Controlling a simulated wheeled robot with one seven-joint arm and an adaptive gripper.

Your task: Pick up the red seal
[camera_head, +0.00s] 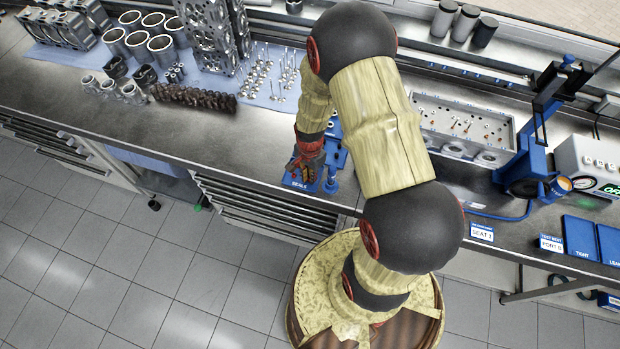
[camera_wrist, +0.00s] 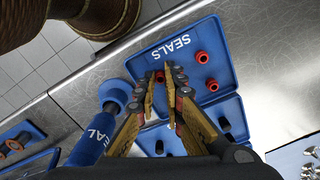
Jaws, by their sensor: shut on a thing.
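The blue SEALS tray (camera_wrist: 180,42) lies under my gripper (camera_wrist: 164,74), which points down over it in the wrist view. Its fingers are shut with a small bit of red between the tips, a red seal (camera_wrist: 160,76) mostly hidden by them. Two other red seals, one upper (camera_wrist: 202,57) and one lower (camera_wrist: 212,85), rest in the tray to the right of the fingers. In the head view my gripper (camera_head: 308,160) is low over the same tray (camera_head: 299,184), and the seals there are hidden or too small to tell.
A blue upright post lettered SEAL (camera_wrist: 93,140) stands close left of the fingers. A second blue tray (camera_wrist: 236,108) with small dark parts adjoins below. Bare bench (camera_head: 225,135) is free left of the tray.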

